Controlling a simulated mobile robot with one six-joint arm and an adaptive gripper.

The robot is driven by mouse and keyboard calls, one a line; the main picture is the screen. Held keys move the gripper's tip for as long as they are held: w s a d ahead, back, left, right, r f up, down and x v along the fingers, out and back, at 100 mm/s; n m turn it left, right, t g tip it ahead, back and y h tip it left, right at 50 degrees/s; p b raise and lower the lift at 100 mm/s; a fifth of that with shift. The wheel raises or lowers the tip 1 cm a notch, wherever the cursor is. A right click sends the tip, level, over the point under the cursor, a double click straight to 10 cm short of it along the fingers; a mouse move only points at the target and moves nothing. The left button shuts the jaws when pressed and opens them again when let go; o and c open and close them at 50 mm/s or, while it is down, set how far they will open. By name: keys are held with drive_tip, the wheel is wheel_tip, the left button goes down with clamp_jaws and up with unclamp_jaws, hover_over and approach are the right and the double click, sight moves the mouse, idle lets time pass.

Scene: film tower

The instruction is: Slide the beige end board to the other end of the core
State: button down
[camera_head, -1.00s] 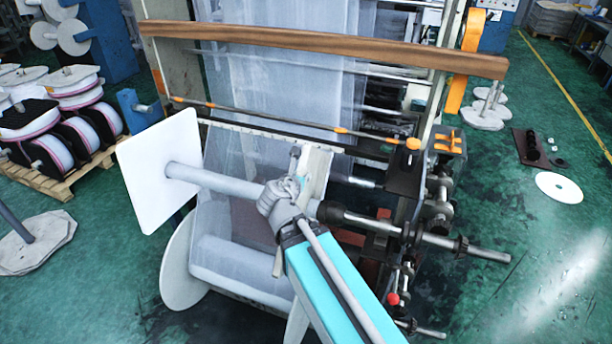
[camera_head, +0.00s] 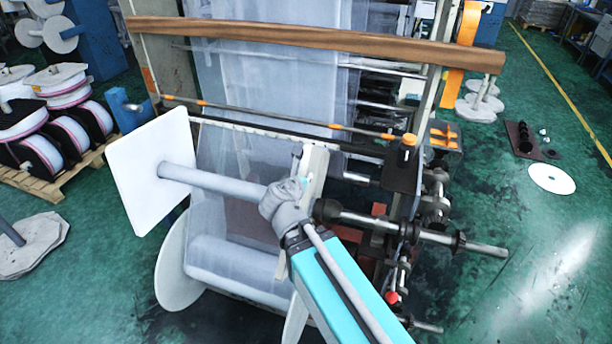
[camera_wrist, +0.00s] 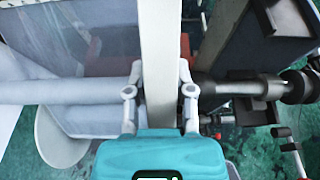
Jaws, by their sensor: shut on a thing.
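The beige end board (camera_head: 316,165) stands edge-on across the right part of the pale core (camera_head: 222,183). In the wrist view the board (camera_wrist: 156,45) runs upright between the two fingers of my gripper (camera_wrist: 160,70). The gripper is shut on it, with one finger at each face. In the head view my gripper (camera_head: 290,193) is in front of the core and hides part of the board and the core there. A white square board (camera_head: 150,172) is at the core's left end.
A dark collar and steel shaft (camera_head: 420,233) lie just right of the board. A wooden bar (camera_head: 310,38) crosses above. A white film roll (camera_head: 240,268) lies below the core. The core's stretch between the two boards looks clear.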

drive_tip(key=shift+c, duration=2)
unclamp_jaws()
drive_tip(key=shift+a, duration=0.1)
